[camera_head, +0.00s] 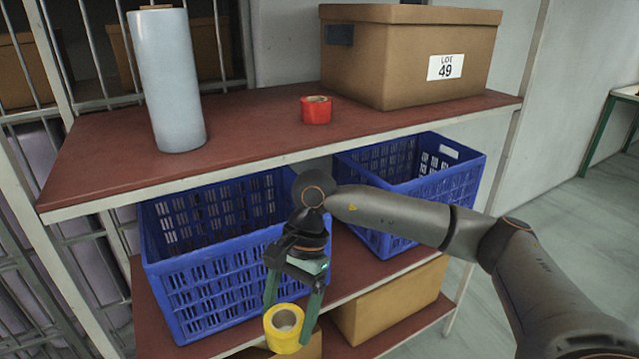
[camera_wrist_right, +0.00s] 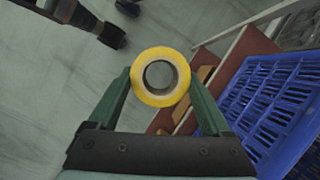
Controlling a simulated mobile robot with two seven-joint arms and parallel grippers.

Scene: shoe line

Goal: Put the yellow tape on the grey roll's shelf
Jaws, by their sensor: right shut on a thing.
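The yellow tape (camera_head: 284,336) is held between the green fingers of my right gripper (camera_head: 291,312), which is shut on it. The tape also shows between the fingers in the right wrist view (camera_wrist_right: 146,92), in front of the shelf unit and off the boards. The grey roll (camera_head: 168,80) stands upright at the left of the top shelf (camera_head: 249,141), which has a red-brown surface. My right gripper hangs lower than that shelf, pointing down, in front of the left blue crate. My left gripper is not in the head view.
A red tape (camera_head: 316,110) and a cardboard box labelled 49 (camera_head: 390,62) also stand on the top shelf. Two blue crates (camera_head: 221,307) (camera_head: 470,178) are on the shelf below, with cardboard boxes (camera_head: 398,303) lower down. The top shelf is bare between the grey roll and red tape.

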